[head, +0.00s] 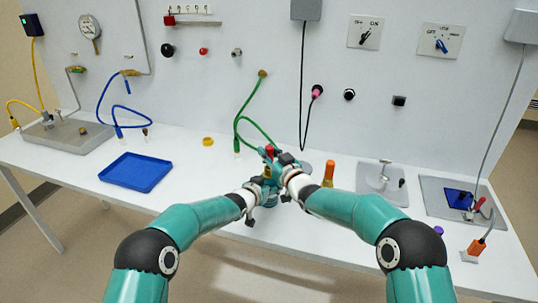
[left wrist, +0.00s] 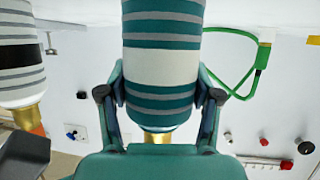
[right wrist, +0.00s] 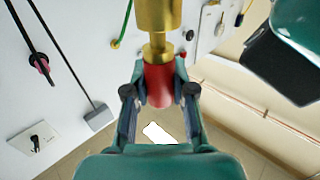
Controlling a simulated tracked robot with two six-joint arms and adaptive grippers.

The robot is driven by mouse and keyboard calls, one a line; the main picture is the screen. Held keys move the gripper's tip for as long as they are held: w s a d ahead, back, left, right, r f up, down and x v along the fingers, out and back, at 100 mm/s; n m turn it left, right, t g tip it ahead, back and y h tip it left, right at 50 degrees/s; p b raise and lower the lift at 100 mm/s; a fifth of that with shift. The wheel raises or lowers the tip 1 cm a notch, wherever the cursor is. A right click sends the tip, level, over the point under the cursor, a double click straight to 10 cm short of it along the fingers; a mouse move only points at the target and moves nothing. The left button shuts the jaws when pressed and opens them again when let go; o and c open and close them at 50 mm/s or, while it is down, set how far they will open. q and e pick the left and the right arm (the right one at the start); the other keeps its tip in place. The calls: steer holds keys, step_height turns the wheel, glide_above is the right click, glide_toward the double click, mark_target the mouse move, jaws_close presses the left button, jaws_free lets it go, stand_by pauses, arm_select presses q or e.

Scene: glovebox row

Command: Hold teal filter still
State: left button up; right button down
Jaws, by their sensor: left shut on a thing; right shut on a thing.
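The teal filter (left wrist: 160,105) is a cylinder with teal and grey stripes, a white band and a brass end in the left wrist view. My left gripper (left wrist: 160,90) is shut around it, one finger on each side. In the head view my left gripper (head: 266,187) is low at the centre, and the arms hide most of the filter. My right gripper (right wrist: 159,92) is shut on a red cylindrical part (right wrist: 159,84) joined to a brass fitting (right wrist: 157,45). In the head view my right gripper (head: 273,163) is just above the left one.
A white-and-grey striped cylinder (left wrist: 17,65) is close beside the filter in the left wrist view. An orange upright item (head: 329,174) stands right of my grippers. A blue tray (head: 137,172) lies left. A green hose (head: 241,121) hangs behind. The table's front left is bare.

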steer(key=shift+r, duration=0.95)
stand_by(0.3)
steer(key=shift+r, duration=2.45)
step_height(320, 180, up, 7)
arm_select(q)
steer(key=o, duration=1.4)
